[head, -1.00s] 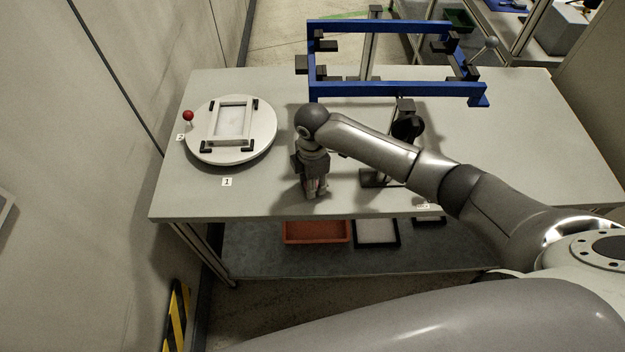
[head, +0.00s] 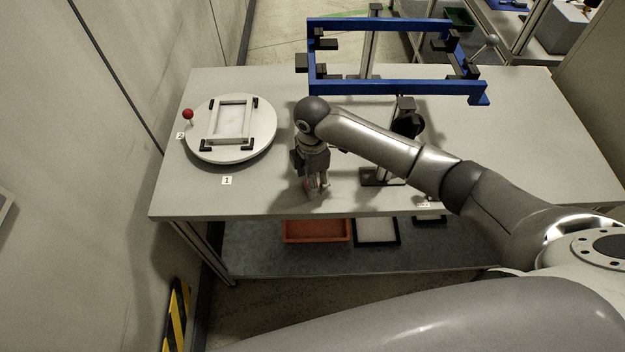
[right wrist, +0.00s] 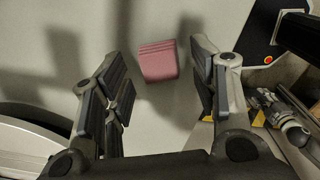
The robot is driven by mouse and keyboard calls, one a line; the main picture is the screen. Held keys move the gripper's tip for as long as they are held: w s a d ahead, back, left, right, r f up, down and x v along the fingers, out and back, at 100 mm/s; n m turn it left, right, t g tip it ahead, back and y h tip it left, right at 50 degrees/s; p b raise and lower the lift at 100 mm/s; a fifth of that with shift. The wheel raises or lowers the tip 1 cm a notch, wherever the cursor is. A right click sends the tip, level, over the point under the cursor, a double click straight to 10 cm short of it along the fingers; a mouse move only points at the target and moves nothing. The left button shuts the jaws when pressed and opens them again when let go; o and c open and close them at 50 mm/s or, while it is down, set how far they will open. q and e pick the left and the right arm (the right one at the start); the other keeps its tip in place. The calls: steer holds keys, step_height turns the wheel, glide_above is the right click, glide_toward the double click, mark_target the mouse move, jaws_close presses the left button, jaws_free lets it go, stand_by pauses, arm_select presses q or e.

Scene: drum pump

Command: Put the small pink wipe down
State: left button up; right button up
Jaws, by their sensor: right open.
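The small pink wipe (right wrist: 158,61) shows in the right wrist view as a folded pink block on the grey table top, between my right fingers with clear space on both sides. My right gripper (right wrist: 161,90) is open and holds nothing. In the head view my right gripper (head: 316,190) points down near the table's front edge, left of the middle, and a trace of pink shows by its fingers. My left gripper is in neither view.
A round white turntable (head: 205,152) with a frame stands at the left of the table, beside a red ball-topped lever (head: 188,114). A blue frame (head: 395,88) stands behind. A black stand (head: 378,177) is right of my gripper. An orange tray (head: 316,231) is on the lower shelf.

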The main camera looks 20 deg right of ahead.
step_height(320, 180, up, 11)
steer(key=b, duration=0.1)
steer(key=shift+f, duration=0.15)
stand_by(0.4)
